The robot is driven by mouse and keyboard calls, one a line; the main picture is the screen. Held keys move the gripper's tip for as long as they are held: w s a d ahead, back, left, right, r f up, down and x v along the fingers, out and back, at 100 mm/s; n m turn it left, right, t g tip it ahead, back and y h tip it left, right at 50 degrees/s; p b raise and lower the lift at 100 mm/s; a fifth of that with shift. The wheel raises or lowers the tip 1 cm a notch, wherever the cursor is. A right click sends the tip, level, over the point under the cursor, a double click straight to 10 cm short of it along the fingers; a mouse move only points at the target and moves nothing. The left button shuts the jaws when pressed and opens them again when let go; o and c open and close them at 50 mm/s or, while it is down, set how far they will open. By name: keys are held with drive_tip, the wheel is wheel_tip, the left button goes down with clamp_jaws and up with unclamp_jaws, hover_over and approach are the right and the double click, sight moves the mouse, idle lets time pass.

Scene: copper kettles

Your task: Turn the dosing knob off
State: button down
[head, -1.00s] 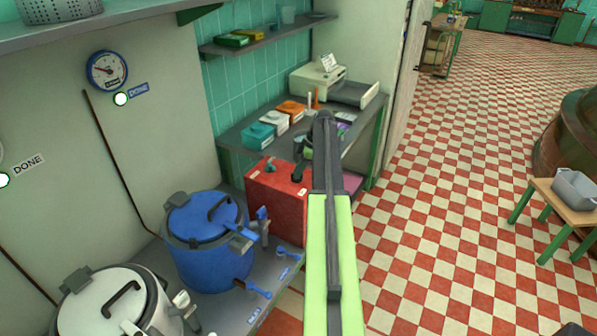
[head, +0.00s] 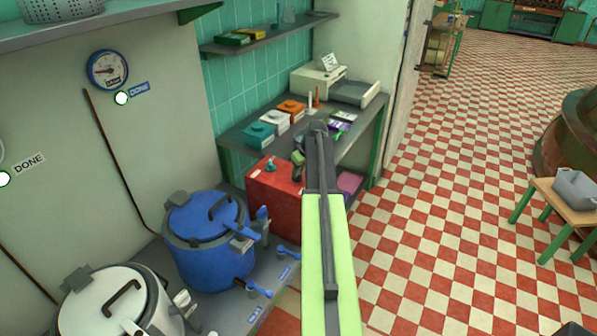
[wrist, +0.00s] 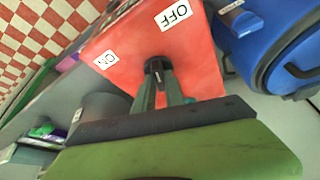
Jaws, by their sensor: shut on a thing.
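The red dosing box (head: 272,195) stands beside the blue kettle in the head view. In the wrist view the red box (wrist: 205,62) shows a white OFF label (wrist: 173,15) at the upper right and a white ON label (wrist: 105,59) at the left. The small dark dosing knob (wrist: 153,65) sits between and below these labels. My gripper (wrist: 158,80) is shut on the knob, its two fingers meeting around it. The fingers partly hide the knob, and I cannot tell which label it points to. In the head view my arm hides the box's right side.
A blue kettle (head: 205,250) and a white kettle (head: 110,310) stand left of the box. Behind it, a grey counter (head: 235,140) holds several small coloured boxes and a printer-like machine (head: 318,80).

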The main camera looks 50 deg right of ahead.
drive_tip(key=m+h, duration=0.1)
drive_tip(key=m, duration=0.4)
drive_tip(key=shift+a+g+h, duration=0.15)
drive_tip(key=shift+g+h, duration=0.25)
idle(0.3)
drive_tip(key=c, duration=1.4)
unclamp_jaws()
drive_tip(key=p+v, duration=1.6)
drive_tip(key=v, duration=0.1)
drive_tip(key=shift+a+r, duration=0.15)
